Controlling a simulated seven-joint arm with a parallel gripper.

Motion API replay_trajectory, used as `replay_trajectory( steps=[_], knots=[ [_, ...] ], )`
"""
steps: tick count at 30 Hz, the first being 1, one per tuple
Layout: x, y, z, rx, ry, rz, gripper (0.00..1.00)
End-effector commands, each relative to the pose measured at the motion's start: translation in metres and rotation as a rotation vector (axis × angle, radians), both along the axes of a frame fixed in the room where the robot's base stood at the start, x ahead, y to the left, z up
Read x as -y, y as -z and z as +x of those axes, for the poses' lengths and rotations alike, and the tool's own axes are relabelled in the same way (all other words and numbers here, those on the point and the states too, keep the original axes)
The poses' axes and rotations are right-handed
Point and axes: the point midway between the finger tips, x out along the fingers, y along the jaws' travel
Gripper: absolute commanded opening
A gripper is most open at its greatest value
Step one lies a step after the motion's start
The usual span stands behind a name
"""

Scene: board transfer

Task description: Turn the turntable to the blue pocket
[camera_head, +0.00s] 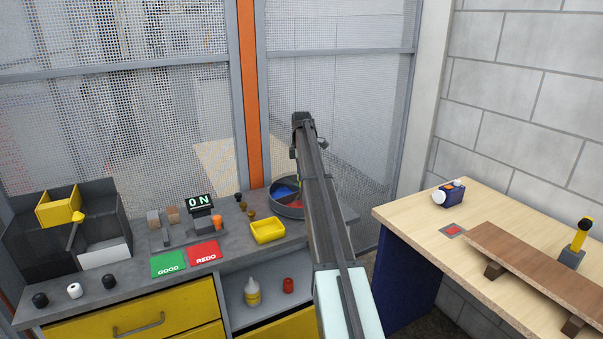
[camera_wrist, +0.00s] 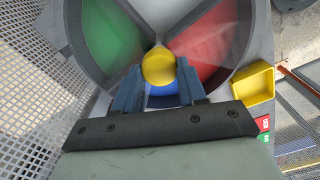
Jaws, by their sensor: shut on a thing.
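The turntable is a round grey tray (camera_head: 289,211) at the right end of the grey bench, partly hidden by my arm in the head view. The head view shows a blue patch (camera_head: 283,191) inside it. The wrist view shows its green pocket (camera_wrist: 112,38) at the left and red pocket (camera_wrist: 208,45) at the right. A blue surface (camera_wrist: 163,88) shows below the round yellow knob (camera_wrist: 158,62), between my fingers. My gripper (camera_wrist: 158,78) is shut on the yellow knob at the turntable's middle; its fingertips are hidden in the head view.
A yellow bin (camera_head: 268,231) stands close to the turntable's left. Small dark and brown knobs (camera_head: 243,207) and an "ON" display (camera_head: 200,202) stand further left. A mesh fence (camera_head: 340,80) rises behind. A wooden table (camera_head: 420,213) is at the right, across a gap.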

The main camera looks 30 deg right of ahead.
Motion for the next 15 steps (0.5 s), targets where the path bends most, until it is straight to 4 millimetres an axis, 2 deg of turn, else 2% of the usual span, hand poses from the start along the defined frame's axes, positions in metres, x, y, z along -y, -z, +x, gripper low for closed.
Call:
replay_trajectory(
  steps=[15],
  knots=[
    [-0.0007, -0.0008, -0.001, 0.002, -0.444, 0.0, 0.0]
  ],
)
